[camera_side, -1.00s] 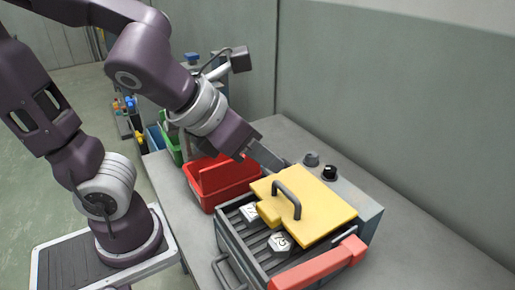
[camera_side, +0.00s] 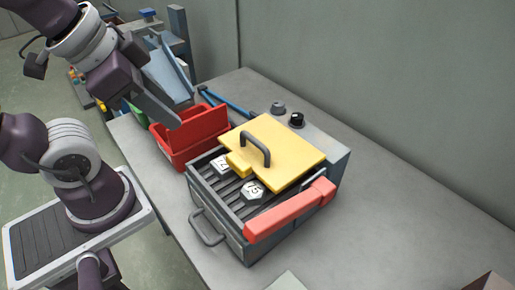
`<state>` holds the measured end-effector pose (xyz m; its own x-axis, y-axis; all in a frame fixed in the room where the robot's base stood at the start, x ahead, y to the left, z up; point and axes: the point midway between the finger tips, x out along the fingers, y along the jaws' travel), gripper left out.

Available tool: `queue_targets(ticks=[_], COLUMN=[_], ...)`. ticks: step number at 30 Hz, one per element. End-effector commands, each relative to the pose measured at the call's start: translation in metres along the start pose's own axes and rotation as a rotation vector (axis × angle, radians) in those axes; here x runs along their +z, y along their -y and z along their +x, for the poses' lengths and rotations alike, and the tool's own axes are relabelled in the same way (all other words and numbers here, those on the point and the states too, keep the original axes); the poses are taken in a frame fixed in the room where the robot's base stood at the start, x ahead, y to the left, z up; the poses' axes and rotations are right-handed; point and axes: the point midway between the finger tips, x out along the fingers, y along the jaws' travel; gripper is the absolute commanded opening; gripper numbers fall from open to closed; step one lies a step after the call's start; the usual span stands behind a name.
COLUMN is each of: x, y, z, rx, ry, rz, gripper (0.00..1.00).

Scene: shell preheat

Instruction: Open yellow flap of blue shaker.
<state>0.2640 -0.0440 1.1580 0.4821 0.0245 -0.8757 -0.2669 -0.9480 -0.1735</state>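A yellow flap (camera_side: 285,148) with a dark arched handle (camera_side: 254,143) lies flat over the back part of a grey box (camera_side: 232,237). The box looks grey, not blue. In front of the flap its ribbed top is bare and holds white numbered pieces (camera_side: 253,190). I see one long dark finger clearly; the other is not distinct. A blue-grey sloped thing (camera_side: 165,68) stands behind my gripper; I cannot tell whether it is a shaker.
A red open bin (camera_side: 187,145) stands left of the grey box. A red bar (camera_side: 290,210) runs along the box's right front. Two knobs (camera_side: 296,119) sit behind the flap. A blue rod (camera_side: 228,104) lies behind the bin. The table is clear at right.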

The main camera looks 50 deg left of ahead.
Motion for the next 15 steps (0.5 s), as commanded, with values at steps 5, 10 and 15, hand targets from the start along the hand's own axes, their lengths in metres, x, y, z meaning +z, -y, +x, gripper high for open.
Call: queue_targets(ticks=[5, 10, 15], x=[0.005, -0.003, -0.030], y=[-0.004, 0.000, -0.019], z=[-0.002, 0.023, 0.052], rx=[0.021, -0.039, -0.110], ry=[0.011, 0.041, 0.030], rz=[-0.253, 0.644, 1.901], gripper=[0.16, 0.00, 0.00])
